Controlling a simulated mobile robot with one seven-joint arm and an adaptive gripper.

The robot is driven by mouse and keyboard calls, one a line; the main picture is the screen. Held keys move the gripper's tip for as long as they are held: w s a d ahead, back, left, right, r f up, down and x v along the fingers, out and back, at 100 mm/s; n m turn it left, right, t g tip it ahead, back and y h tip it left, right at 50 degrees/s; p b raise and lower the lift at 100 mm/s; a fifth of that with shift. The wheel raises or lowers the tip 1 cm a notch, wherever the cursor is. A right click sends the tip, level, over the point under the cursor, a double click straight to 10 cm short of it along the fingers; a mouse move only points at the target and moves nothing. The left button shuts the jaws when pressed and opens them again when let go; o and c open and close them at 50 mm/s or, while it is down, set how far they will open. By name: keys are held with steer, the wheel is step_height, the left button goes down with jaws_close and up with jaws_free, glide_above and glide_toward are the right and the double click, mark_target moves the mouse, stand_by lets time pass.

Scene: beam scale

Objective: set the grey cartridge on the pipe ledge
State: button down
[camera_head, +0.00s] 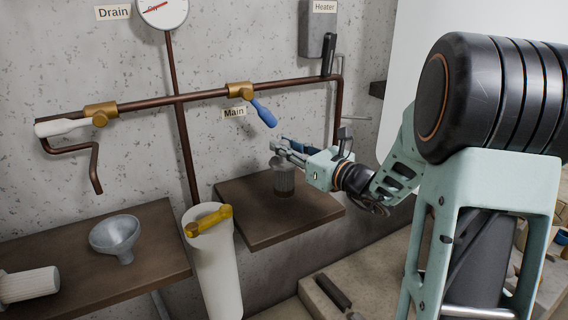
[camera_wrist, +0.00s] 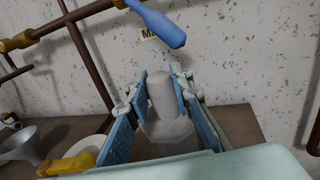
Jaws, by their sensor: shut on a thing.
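A grey ribbed cartridge (camera_head: 284,182) is upright between the fingers of my gripper (camera_head: 283,152). In the wrist view the cartridge (camera_wrist: 162,97) shows a narrow rounded upper part and a wider lower body, with a blue-padded finger of my gripper (camera_wrist: 160,82) on each side. A small brown ledge (camera_head: 255,229) juts from the wall below the pipes, and the cartridge is over its middle. The cartridge's lower end appears at or just above the ledge's surface; I cannot tell whether they touch.
A white cylinder with a yellow handle (camera_head: 209,220) stands left of the ledge. A funnel (camera_head: 117,235) and a pale ribbed cartridge (camera_head: 32,284) are on the left shelf (camera_head: 160,250). The blue valve lever (camera_head: 263,112) hangs above the ledge. The ledge's front is bare.

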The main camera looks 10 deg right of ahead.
mark_target(286, 161)
steer(key=shift+w+f+b, duration=0.2)
steer(key=shift+f+b, duration=0.9)
steer(key=shift+f, duration=0.75)
steer(key=shift+f, duration=0.15)
steer(key=c, duration=1.7)
jaws_free()
steer(key=shift+r, duration=0.2)
steer(key=shift+s+d, duration=0.2)
steer(key=shift+s, duration=0.05)
steer(key=p+v, duration=0.1)
steer(key=v, duration=1)
steer(key=shift+s+p, duration=0.25)
steer(key=shift+p, duration=0.05)
